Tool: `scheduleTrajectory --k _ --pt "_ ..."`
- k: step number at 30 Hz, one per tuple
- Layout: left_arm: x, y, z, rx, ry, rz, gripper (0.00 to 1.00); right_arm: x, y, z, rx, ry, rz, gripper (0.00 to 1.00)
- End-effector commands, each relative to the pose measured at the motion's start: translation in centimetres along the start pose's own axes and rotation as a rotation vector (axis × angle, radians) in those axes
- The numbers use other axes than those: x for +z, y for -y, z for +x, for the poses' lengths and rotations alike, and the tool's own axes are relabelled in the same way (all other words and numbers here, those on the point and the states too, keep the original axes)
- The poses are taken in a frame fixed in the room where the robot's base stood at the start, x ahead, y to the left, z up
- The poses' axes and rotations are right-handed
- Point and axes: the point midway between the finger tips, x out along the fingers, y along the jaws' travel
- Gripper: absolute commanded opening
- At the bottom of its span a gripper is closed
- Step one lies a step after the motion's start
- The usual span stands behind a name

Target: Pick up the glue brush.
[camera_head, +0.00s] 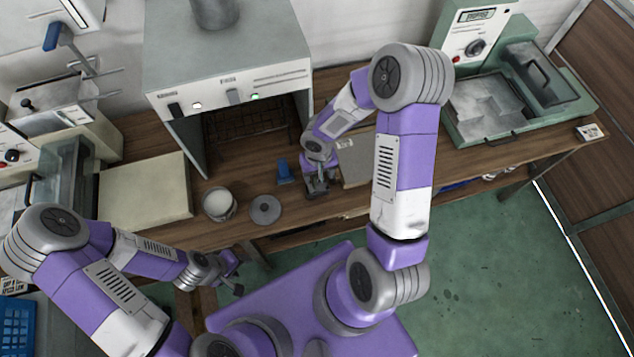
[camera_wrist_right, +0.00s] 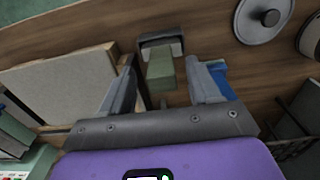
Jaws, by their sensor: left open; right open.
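The glue brush appears to be the piece with a green block-like handle (camera_wrist_right: 160,70) and a dark, wide end, lying on the wooden bench in the right wrist view. My right gripper (camera_wrist_right: 162,88) is open, with one finger on each side of the handle; I cannot tell whether they touch it. In the head view my right gripper (camera_head: 318,188) is low over the bench and mostly hides the brush. My left gripper (camera_head: 234,276) is empty, off the bench's front edge.
A blue piece (camera_head: 285,172) stands just left of my right gripper. A pot (camera_head: 219,204) and a round grey lid (camera_head: 265,209) are further left. A pale panel (camera_head: 357,166) lies to the right. A heater cabinet (camera_head: 230,80) stands behind.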

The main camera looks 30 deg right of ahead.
Motion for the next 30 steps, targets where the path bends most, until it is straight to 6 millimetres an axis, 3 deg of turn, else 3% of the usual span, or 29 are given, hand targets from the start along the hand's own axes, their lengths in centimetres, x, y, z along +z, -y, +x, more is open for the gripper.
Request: scheduleTrajectory --k 6,16,27,30 --pt "0.0 0.1 0.4 0.000 -0.001 0.000 0.53 -0.2 0.2 3.1 0.000 0.003 -0.001 0.62" --pt "-0.1 0.1 0.4 0.000 -0.001 0.000 0.53 -0.3 0.2 3.6 -0.001 0.000 0.000 0.60" --pt "-0.1 0.1 0.4 0.000 -0.001 0.000 0.53 -0.3 0.2 3.6 -0.001 0.000 0.000 0.05" --pt "-0.1 0.1 0.4 0.000 -0.001 0.000 0.53 -0.3 0.2 3.6 -0.001 0.000 0.000 0.05"
